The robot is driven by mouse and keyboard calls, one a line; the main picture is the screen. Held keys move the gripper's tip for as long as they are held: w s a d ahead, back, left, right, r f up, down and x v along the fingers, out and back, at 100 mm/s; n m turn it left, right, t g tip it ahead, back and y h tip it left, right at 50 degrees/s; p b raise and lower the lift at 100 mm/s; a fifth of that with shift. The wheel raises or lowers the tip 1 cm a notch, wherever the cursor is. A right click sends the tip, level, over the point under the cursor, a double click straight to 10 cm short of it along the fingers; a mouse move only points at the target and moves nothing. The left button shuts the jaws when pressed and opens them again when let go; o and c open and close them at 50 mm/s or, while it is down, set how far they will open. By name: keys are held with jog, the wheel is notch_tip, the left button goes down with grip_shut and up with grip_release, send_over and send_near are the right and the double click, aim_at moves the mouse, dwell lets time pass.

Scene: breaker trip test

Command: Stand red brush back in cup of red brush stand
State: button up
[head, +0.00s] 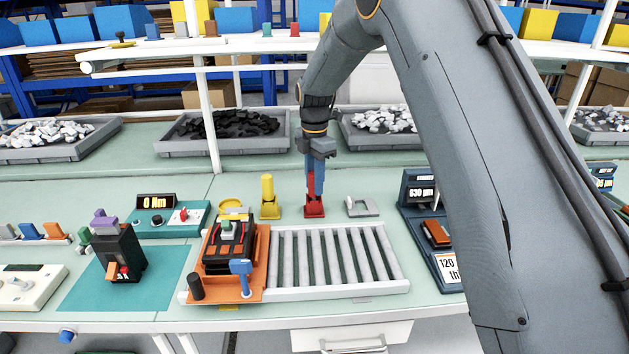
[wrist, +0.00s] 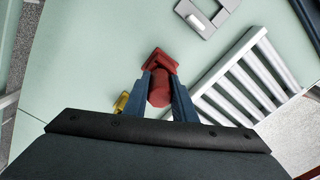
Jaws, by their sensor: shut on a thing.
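The red brush stand (head: 314,210) sits on the pale green bench, just behind the roller rack. It also shows in the wrist view (wrist: 156,59), beyond the fingertips. My gripper (head: 316,190), with two blue fingers, points down directly over the stand. It is shut on the red brush (wrist: 160,90), whose rounded red body shows between the fingers. In the head view the brush (head: 309,180) is mostly hidden behind the fingers. It looks about upright and lined up with the stand's cup. Its lower end is hidden, so I cannot tell how deep it is in the cup.
A yellow brush stand (head: 268,208) with its brush stands close on the left. A grey bracket (head: 361,206) lies to the right. The roller rack (head: 335,262) and an orange fixture (head: 213,282) are in front. A display unit (head: 420,190) stands further right.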

jog(key=shift+f, duration=0.1)
jog(key=o, duration=1.1)
jog(key=shift+r+b, duration=1.1)
jog(key=shift+r, duration=2.75)
